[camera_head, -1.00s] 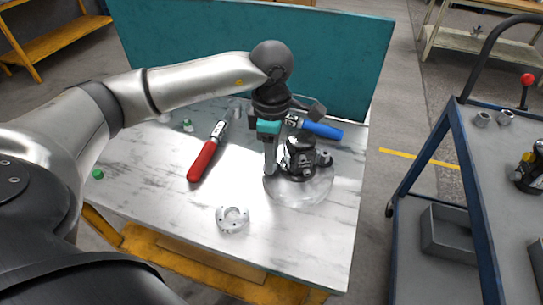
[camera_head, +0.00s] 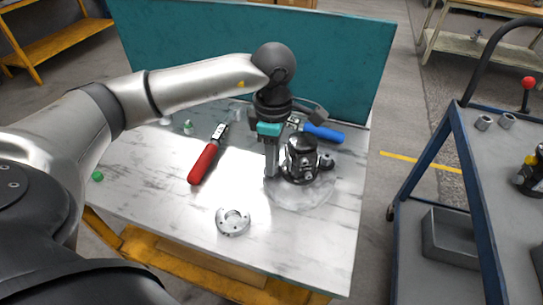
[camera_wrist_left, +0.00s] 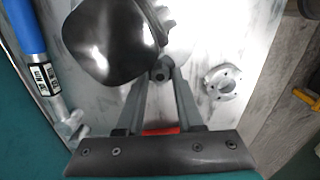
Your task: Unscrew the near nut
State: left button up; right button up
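The black hydraulic motor (camera_head: 302,160) stands on the table beside a pale round shape. My left gripper (camera_head: 271,174) points down just left of the motor, its fingers low beside it. In the left wrist view, the motor's shiny dark body (camera_wrist_left: 112,42) fills the upper left. A small dark nut (camera_wrist_left: 160,71) shows between the tips of the left gripper (camera_wrist_left: 161,76), close to both fingers. I cannot tell whether the fingers touch it. In the head view the fingers hide this nut. My right gripper is not in view.
A red-handled tool (camera_head: 204,163) lies left of my gripper, and a blue-handled one (camera_head: 323,133) lies behind the motor. A grey flange (camera_head: 233,222) lies nearer, with clear table around it. A teal panel (camera_head: 180,60) closes the back. A blue cart (camera_head: 468,150) stands right.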

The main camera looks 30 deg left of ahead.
pick_arm(q)
jog(key=shift+f, duration=0.2)
grip_shut()
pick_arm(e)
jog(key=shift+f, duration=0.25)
pick_arm(q)
jog(key=shift+n, duration=0.4)
grip_release()
jog(key=shift+d+n, duration=0.1)
jog(key=shift+n, duration=0.4)
jog(key=shift+o, duration=0.8)
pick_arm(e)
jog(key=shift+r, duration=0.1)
pick_arm(q)
jog(key=shift+r, duration=0.1)
jog(key=shift+m, duration=0.9)
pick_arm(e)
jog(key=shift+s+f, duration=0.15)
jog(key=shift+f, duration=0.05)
